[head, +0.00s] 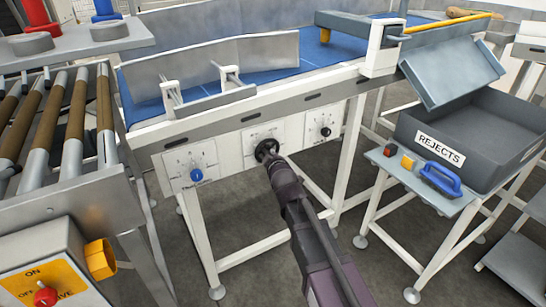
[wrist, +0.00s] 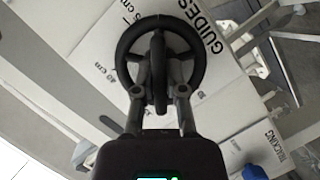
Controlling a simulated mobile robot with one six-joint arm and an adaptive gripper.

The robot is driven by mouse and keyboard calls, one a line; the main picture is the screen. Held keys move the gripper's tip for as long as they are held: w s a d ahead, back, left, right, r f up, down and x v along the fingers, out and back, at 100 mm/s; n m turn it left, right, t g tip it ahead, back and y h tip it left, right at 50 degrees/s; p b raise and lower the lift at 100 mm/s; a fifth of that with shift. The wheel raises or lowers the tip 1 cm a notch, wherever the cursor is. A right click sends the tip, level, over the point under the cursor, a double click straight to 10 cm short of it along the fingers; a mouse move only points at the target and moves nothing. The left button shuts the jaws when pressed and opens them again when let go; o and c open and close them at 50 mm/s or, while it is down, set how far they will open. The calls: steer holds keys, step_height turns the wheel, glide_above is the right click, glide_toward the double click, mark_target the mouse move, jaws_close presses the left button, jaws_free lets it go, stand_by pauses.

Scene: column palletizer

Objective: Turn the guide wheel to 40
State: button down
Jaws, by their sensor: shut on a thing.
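The guide wheel (head: 262,147) is a small black handwheel on the middle white panel (head: 250,138) of the conveyor's front side. In the wrist view the black wheel (wrist: 121,52) fills the upper middle, beside the printed word GUIDES and scale marks in cm. My gripper (head: 268,158) reaches it from below in the head view. In the wrist view the two fingers of my gripper (wrist: 160,90) are closed on the wheel around its middle bar. The fingers and wheel cover part of the dial. I cannot read which value the wheel points to.
A blue knob (head: 196,174) sits on the left panel and a black knob (head: 326,131) on the right panel. Metal guide rails (head: 205,102) stand on the blue belt (head: 310,58). A side table (head: 425,190) with a REJECTS bin (head: 470,125) stands at right. Rollers (head: 75,110) are at left.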

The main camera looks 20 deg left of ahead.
steer(key=shift+m+g+y+p, duration=0.3)
steer(key=shift+m+g+p, duration=0.45)
steer(key=shift+m, duration=0.45)
steer(key=c, duration=0.7)
jaws_free()
steer(key=shift+a, duration=0.1)
